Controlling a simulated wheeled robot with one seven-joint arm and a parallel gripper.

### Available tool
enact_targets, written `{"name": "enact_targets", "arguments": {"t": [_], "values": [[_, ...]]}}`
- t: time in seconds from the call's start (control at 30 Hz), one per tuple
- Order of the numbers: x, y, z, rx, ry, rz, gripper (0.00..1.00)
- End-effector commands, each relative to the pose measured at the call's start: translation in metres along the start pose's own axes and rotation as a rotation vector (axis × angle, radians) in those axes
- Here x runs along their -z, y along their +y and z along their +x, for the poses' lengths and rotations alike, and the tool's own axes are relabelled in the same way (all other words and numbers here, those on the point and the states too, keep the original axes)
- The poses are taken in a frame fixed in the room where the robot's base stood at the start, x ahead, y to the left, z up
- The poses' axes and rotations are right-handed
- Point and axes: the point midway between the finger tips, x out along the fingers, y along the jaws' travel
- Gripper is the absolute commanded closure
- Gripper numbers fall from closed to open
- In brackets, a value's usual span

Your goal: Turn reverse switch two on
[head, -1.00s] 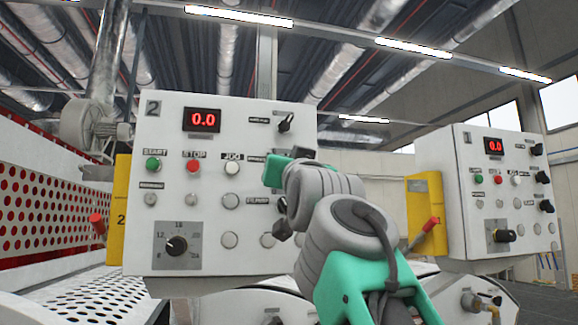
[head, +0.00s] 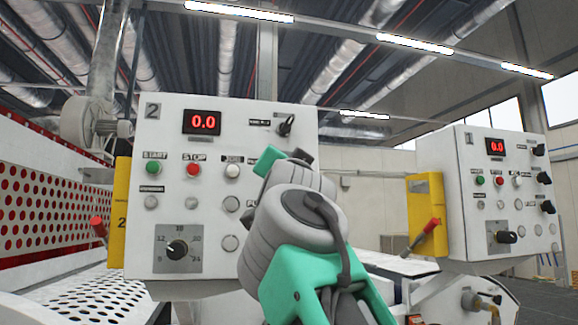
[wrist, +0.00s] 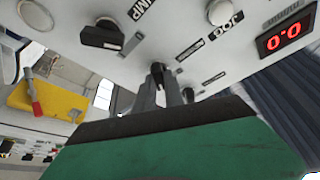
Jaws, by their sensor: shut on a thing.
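Control panel 2 (head: 215,265) is a white box with a red 0.0 display (head: 202,122). In the wrist view, my gripper (wrist: 162,82) is shut on a black switch knob (wrist: 157,69) in the JOG row of this panel. The small label beside this knob is too blurred to read. Another black knob (wrist: 188,95) sits close by; the upper-right switch (head: 286,125) shows clear of my arm in the head view. The fingertips are hidden behind my wrist in the head view.
A black knob (wrist: 102,36) and the JOG button (wrist: 222,12) are near my gripper. Panel 2 also has a green START button (head: 152,168), a red STOP button (head: 193,169) and a dial (head: 178,249). Panel 1 (head: 470,235) stands to the right, with a yellow holder (head: 424,200) beside it.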

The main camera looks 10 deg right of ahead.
Motion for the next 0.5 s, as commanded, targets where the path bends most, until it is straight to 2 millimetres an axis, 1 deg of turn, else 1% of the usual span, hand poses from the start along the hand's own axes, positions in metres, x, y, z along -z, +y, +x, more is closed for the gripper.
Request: {"name": "enact_targets", "arguments": {"t": [0.13, 0.17, 0.2, 0.4, 0.43, 0.5], "values": [[0.0017, -0.0003, -0.0003, 0.001, 0.003, 0.002, 1.0], [0.0017, -0.0003, -0.0003, 0.001, 0.003, 0.002, 0.86], [0.0017, -0.0003, -0.0003, 0.001, 0.003, 0.002, 0.82], [0.0011, -0.0002, -0.0002, 0.001, 0.002, 0.001, 0.66], [0.001, -0.0002, -0.0002, 0.001, 0.002, 0.001, 0.65], [0.0008, -0.0002, -0.0002, 0.001, 0.002, 0.001, 0.65]]}}
